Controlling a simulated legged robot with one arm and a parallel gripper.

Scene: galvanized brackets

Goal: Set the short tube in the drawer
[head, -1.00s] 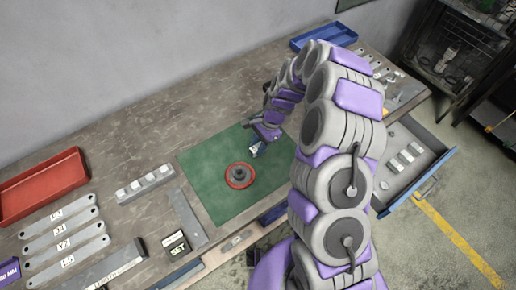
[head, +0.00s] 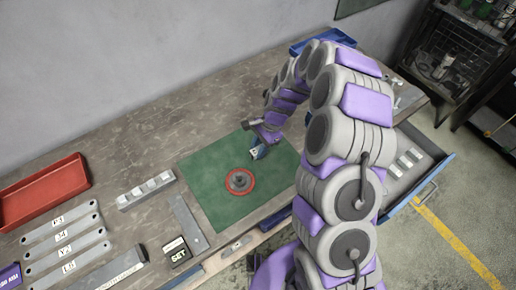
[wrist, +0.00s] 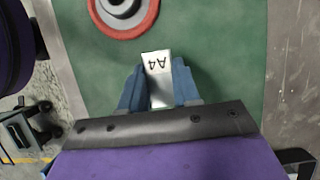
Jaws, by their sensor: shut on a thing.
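A short grey piece with a white A4 label, apparently the short tube (wrist: 158,78), sits between the blue fingers of my gripper (wrist: 158,88) in the wrist view. My gripper is shut on it, over the green mat. In the head view my gripper (head: 258,153) is at the mat's upper right; the piece there is small and mostly hidden. The drawer (head: 437,173) stands open at the right, below the bench top. Several small labelled pieces lie in it, and my arm hides its left part.
A red-rimmed round part (head: 239,181) lies on the green mat (head: 212,166), close to my gripper. A red tray (head: 42,192), flat labelled bars (head: 65,240) and a block row (head: 147,190) are at the left. A blue tray (head: 312,41) is at the back.

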